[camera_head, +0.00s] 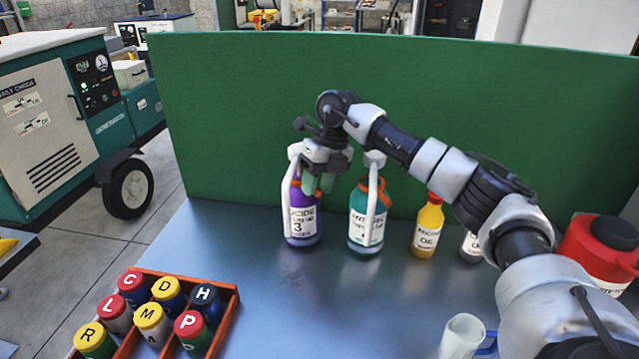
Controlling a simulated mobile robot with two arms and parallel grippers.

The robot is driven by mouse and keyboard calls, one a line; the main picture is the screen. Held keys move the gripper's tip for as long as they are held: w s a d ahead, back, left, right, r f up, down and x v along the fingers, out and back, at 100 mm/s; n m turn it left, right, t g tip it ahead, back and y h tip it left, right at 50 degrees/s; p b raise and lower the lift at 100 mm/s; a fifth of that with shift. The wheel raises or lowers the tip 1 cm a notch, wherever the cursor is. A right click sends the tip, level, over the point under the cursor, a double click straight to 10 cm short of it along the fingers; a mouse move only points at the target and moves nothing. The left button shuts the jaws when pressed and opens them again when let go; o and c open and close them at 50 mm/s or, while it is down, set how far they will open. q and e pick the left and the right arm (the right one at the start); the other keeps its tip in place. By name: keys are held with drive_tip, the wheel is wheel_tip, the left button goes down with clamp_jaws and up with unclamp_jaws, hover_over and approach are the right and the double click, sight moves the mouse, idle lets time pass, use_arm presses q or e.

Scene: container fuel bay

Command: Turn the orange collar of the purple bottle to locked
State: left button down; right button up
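The purple bottle (302,226) stands upright at the back of the blue-grey bench, with a white label marked 3. A white spout and tube run from its top down its left side. My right gripper (318,184) reaches in from the right and points down at the bottle's neck. Its two greenish fingertips look a little apart, at the top right of the bottle, and I cannot tell whether they touch it. The gripper hides most of the neck and the orange collar, so the collar's setting cannot be read. My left gripper is not in view.
A teal bottle (366,222) with a similar white tube stands close to the right. A yellow oil bottle (427,228), a red can (600,250) and a clear mug (461,338) are farther right. An orange crate (228,300) holds several lettered bottles. A green panel (240,110) closes the back.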

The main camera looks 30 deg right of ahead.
drive_tip(key=b+v, duration=0.1)
drive_tip(key=v, duration=0.9)
drive_tip(key=shift+r, duration=0.35)
drive_tip(key=shift+d, duration=0.1)
